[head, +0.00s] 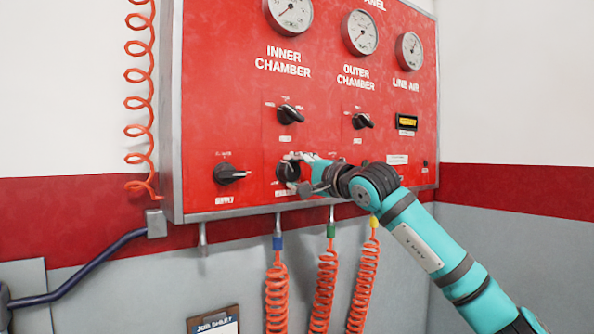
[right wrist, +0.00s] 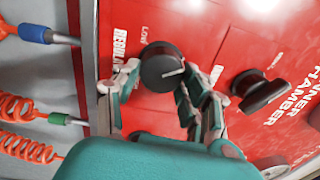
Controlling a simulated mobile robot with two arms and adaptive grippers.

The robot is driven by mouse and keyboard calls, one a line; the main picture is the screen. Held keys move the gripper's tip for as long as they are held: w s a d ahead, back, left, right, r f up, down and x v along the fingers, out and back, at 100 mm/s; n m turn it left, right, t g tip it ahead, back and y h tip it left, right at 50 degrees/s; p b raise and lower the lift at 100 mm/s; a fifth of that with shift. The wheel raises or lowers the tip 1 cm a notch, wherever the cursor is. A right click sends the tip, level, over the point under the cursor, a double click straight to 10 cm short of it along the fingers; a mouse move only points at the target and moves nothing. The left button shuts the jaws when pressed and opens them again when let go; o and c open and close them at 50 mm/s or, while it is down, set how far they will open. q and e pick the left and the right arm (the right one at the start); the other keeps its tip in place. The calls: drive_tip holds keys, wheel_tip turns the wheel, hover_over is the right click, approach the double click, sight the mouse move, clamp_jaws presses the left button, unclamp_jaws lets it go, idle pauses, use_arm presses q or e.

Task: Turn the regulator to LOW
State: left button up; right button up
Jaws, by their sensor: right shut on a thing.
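The regulator (head: 285,172) is a dark round knob low on the red panel, partly hidden by my gripper in the head view. In the right wrist view the same knob (right wrist: 160,64) shows a thin white mark on its face that points toward the right of that picture. A LOW label is printed beside the knob, at its upper left in that view. My right gripper (head: 297,173) is shut on the knob, with one finger on each side in the right wrist view (right wrist: 163,85). My left gripper is not in view.
The supply knob (head: 231,174) is left of the regulator. The inner chamber knob (head: 291,115) and outer chamber knob (head: 362,121) are above. Coiled orange hoses (head: 277,295) hang below the panel (head: 245,110). A job sheet clipboard (head: 214,322) is underneath.

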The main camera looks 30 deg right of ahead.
drive_tip(key=n+p, duration=0.2)
drive_tip(key=n, duration=0.4)
drive_tip(key=shift+r+y, duration=0.1)
drive_tip(key=shift+y, duration=0.2)
drive_tip(key=n+p, duration=0.2)
drive_tip(key=n, duration=0.3)
drive_tip(key=shift+a+n+p, duration=0.1)
drive_tip(key=shift+n+p, duration=0.2)
drive_tip(key=n+g+p, duration=0.1)
drive_tip(key=n+p, duration=0.1)
drive_tip(key=n, duration=0.3)
drive_tip(key=shift+a, duration=0.1)
drive_tip(key=shift+a+n+p, duration=0.1)
drive_tip(key=shift+n+p, duration=1.05)
drive_tip(key=shift+n, duration=1.15)
drive_tip(key=o, duration=1.2)
drive_tip(key=shift+r, duration=0.1)
